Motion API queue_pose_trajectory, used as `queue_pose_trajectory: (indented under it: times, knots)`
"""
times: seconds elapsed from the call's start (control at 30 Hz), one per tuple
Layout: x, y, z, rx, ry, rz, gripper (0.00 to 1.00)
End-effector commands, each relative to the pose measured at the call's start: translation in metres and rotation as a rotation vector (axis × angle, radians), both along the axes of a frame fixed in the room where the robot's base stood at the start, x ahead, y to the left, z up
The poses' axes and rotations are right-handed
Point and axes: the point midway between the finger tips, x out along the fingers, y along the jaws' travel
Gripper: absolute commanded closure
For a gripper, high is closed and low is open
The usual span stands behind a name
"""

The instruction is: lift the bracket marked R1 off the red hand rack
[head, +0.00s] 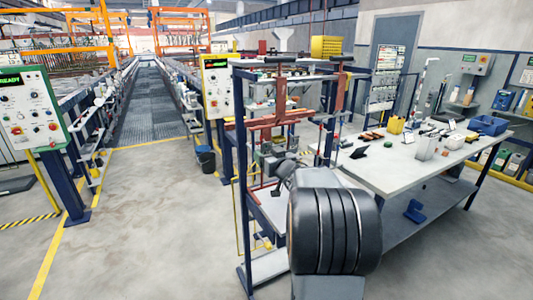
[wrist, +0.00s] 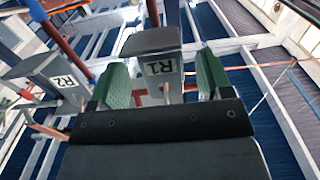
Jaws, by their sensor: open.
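The bracket marked R1 (wrist: 161,67) is a grey angled plate with a white label, upside down in the wrist view. My gripper (wrist: 162,63) has green finger pads, one on each side of this bracket. It is open, with visible gaps between the pads and the label face. The red hand rack (head: 280,121) hangs in a blue frame right of centre in the head view. My arm covers the lower part of that area, and the bracket's label cannot be read there. How the bracket hangs on the rack is not clear.
A second grey bracket, marked R2 (wrist: 60,76), is left of my gripper in the wrist view. The blue frame (head: 243,180) stands around the rack. A white worktable (head: 400,172) with small items is to the right. Open floor (head: 150,220) lies to the left.

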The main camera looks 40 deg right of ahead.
Motion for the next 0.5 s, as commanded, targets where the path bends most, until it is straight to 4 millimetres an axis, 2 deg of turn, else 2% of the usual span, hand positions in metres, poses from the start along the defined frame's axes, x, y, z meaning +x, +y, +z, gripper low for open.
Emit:
queue_pose_trajectory:
  times: [0.2, 0.5]
  knots:
    - [0.014, -0.001, 0.0, 0.001, 0.002, 0.0, 0.28]
    - [0.016, -0.002, 0.0, 0.001, 0.0, 0.0, 0.28]
